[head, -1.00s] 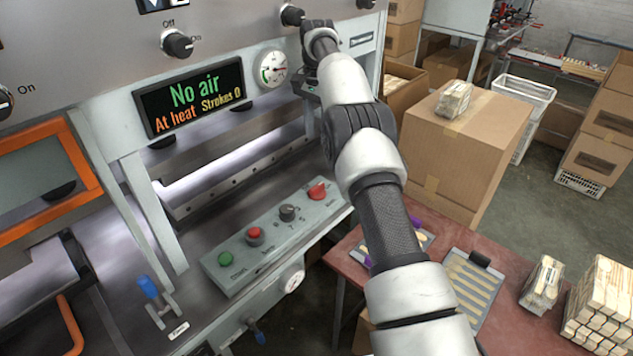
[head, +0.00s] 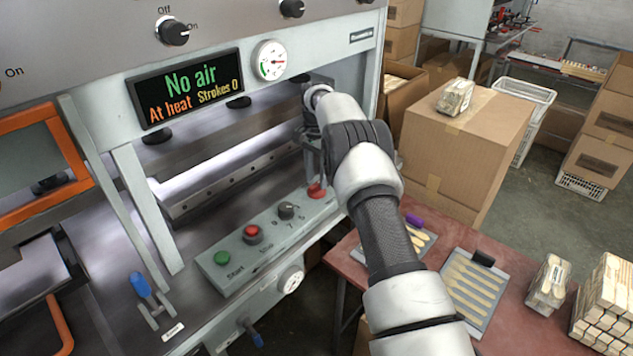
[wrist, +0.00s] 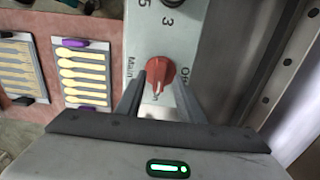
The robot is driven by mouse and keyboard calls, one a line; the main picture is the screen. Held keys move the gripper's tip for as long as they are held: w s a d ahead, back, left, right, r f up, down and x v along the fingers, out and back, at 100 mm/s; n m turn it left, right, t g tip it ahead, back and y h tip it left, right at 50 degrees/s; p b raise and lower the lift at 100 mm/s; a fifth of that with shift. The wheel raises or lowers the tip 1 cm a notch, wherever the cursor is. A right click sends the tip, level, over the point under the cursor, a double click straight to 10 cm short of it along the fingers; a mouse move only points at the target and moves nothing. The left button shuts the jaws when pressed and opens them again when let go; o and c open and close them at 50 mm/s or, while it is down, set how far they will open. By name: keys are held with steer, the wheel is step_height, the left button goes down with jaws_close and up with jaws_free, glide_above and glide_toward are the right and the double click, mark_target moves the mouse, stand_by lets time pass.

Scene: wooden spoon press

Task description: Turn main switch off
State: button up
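The main switch is a red knob (head: 316,190) at the right end of the grey control panel (head: 240,262). In the wrist view the red knob (wrist: 160,72) sits between labels reading Main, On and Off, with its narrow end toward On. My gripper (wrist: 160,92) is open, with one finger on each side of the knob. I see gaps between the fingers and the knob; whether the tips reach its depth is hard to tell. In the head view my gripper (head: 314,172) points down over the switch and partly hides it.
The press display (head: 190,88) reads No air, At heat, Strokes 0. A red table (head: 345,262) with spoon trays stands right of the panel.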

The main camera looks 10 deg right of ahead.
steer(key=shift+f, duration=0.95)
steer(key=shift+c, duration=0.2)
jaws_close()
